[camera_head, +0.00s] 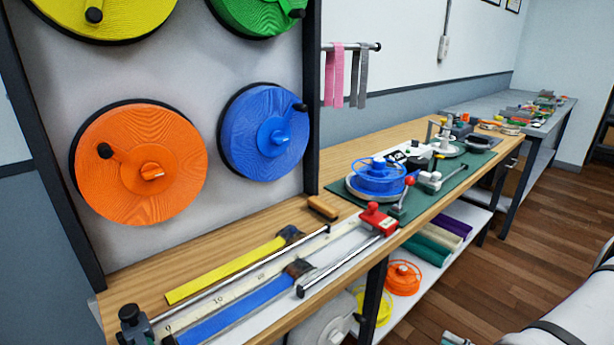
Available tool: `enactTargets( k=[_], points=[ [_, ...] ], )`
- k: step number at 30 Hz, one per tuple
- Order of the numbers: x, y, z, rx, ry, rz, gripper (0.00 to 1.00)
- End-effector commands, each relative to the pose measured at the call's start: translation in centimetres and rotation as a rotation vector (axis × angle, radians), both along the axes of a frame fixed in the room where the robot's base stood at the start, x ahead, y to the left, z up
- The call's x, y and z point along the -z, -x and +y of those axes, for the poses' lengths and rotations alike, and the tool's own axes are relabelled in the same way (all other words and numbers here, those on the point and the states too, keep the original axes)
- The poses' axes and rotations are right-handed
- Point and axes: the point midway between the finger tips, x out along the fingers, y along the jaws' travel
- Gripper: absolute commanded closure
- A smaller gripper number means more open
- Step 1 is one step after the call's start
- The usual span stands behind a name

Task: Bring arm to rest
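A white rounded link of my arm (570,315) with a dark band shows at the lower right, over the floor and clear of the workbench. No part I can surely call my gripper shows. A small grey-green piece is cut off by the bottom edge, and I cannot tell what it is.
The wooden workbench (128,292) runs from lower left to back right. It carries a yellow strap (225,270), a blue strap (235,312) and a blue reel (377,177). An orange disc (118,190) hangs on the wall panel. The wood floor (530,235) at right is clear.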

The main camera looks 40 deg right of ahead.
Motion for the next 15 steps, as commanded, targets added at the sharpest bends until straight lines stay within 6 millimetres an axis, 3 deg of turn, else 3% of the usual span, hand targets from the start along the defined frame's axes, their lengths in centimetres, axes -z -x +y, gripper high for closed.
enactTargets(
  k=[8, 15],
  points=[
    [-4.2, -3.8, 0.7, -0.2, 0.19, 0.025, 0.7],
    [-10.2, -9.2, 3.4, -0.517, 0.494, 0.02, 0.7]
  ],
)
